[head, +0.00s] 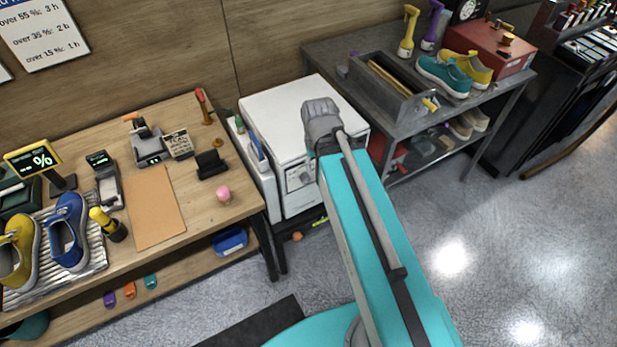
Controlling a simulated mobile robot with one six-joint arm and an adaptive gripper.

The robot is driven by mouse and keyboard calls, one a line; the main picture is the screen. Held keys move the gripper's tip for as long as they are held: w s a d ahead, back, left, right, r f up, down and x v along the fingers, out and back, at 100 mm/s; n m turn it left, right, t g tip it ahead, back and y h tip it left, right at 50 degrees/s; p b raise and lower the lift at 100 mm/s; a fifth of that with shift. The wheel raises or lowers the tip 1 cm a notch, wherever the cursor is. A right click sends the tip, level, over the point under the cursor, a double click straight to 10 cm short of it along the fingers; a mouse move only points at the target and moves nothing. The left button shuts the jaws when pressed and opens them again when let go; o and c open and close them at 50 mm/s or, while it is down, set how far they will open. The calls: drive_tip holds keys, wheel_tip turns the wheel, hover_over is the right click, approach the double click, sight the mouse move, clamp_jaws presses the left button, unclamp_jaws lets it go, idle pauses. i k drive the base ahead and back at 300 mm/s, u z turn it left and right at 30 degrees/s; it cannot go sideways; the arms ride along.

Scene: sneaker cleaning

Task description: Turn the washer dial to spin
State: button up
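The white washer (290,110) stands between the wooden bench and the grey metal table in the head view. Its top is bare apart from where my arm crosses in front of it. Part of its front shows to the left of my arm, with a small panel (299,176) that is too small to read. I cannot make out the dial or its setting. My teal arm reaches up to the washer, and its grey joint covers the washer's right front. My gripper is not visible; it may be hidden behind the arm.
The wooden bench (233,190) at left holds blue and yellow sneakers, small devices and a pink item. The floor (500,240) at right is clear.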

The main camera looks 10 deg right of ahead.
sight(305, 179)
drive_tip(key=z, duration=0.35)
drive_tip(key=k, duration=0.95)
drive_tip(key=u, duration=0.2)
